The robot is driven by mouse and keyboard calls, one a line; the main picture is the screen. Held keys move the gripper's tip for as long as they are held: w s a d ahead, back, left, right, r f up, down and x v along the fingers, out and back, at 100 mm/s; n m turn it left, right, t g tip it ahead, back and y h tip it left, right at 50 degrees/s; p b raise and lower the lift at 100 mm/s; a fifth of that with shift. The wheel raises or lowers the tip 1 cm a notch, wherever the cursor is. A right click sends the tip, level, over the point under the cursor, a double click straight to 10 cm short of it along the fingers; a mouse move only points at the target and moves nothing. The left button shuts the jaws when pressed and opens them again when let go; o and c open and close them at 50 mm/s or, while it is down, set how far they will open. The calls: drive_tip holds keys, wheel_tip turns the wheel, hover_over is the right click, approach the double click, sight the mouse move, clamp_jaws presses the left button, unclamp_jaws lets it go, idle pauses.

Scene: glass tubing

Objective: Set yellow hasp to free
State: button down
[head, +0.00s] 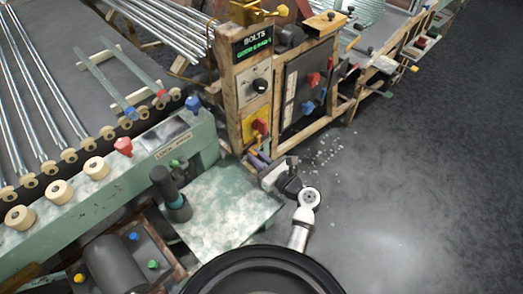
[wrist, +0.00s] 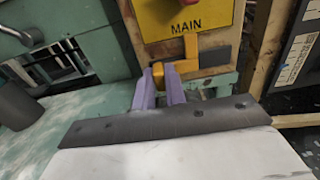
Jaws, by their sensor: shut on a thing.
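The yellow hasp (wrist: 190,52) sits on the wooden post just under the yellow MAIN plate (wrist: 185,17) in the wrist view. Its upright part stands against a dark strip (wrist: 218,56), and its lower part reaches left to my fingertips. My gripper (wrist: 163,70) has its two purple fingers shut on the hasp's lower left end, which they partly hide. In the head view my gripper (head: 254,156) is low at the front of the wooden post, below the yellow plate (head: 256,125). I cannot make out the hasp there, nor read any marking for its positions.
A red knob (head: 260,125) sits on the yellow plate, with a black dial (head: 260,86) above. A dark panel with red and blue handles (head: 309,80) stands to the right. A pale green table (head: 225,210) lies left of my arm. Open floor (head: 420,170) lies right.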

drive_tip(key=shift+s+a+f, duration=0.1)
drive_tip(key=shift+a+f, duration=0.05)
drive_tip(key=c, duration=1.4)
unclamp_jaws()
drive_tip(key=shift+s, duration=0.1)
drive_tip(key=shift+c, duration=0.2)
drive_tip(key=b+v, duration=0.2)
drive_tip(key=v, duration=1.1)
drive_tip(key=shift+s+d+b, duration=0.25)
drive_tip(key=shift+d+b, duration=0.05)
drive_tip(key=shift+b, duration=0.05)
